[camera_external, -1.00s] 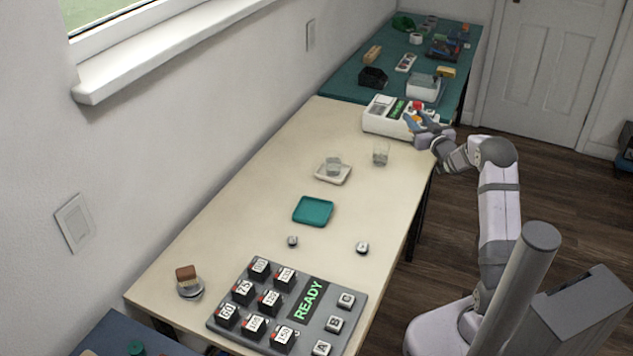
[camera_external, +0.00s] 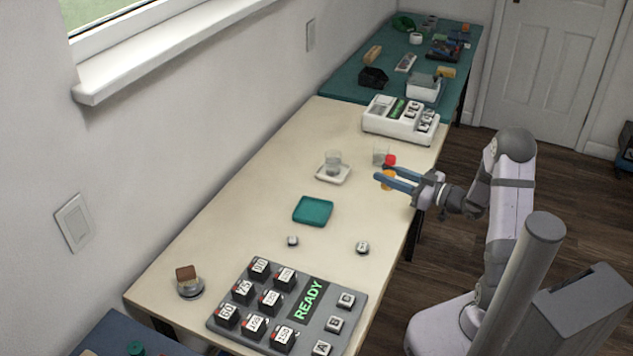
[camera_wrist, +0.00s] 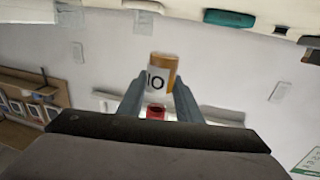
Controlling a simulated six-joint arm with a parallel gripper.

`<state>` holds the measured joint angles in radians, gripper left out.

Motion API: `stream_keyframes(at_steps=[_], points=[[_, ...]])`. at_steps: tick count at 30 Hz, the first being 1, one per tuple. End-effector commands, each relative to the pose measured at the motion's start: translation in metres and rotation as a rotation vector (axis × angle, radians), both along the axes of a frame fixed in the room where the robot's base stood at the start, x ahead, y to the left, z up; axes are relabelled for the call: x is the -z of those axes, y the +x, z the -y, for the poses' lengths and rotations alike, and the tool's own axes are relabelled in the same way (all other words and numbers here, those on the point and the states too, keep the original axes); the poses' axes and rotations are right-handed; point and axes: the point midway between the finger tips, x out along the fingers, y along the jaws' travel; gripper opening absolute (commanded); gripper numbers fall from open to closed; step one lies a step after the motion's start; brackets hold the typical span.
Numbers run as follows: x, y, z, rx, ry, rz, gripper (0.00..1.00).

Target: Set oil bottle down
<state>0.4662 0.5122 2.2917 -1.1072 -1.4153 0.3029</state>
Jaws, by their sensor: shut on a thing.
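The oil bottle (camera_external: 388,182) has an orange-yellow body and a red cap (camera_external: 389,160).
A clear glass (camera_external: 380,155) stands just behind the bottle. Another glass (camera_external: 333,161) stands on a small white dish (camera_external: 332,176). A teal tray (camera_external: 313,211) lies front left. A white rack (camera_external: 402,121) stands behind.

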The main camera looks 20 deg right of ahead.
Motion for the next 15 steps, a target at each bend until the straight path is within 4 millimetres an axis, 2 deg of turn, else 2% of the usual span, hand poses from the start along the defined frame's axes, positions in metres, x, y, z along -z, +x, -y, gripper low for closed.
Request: stream_keyframes(at_steps=[3, 6, 11, 15], points=[[-0.006, -0.021, -0.023, -0.098, -0.001, 0.005, 0.07], [-0.016, -0.03, -0.034, -0.155, -0.003, 0.006, 0.07], [-0.023, -0.032, -0.037, -0.17, -0.002, 0.003, 0.07], [-0.02, -0.032, -0.037, -0.17, -0.001, 0.001, 0.07]])
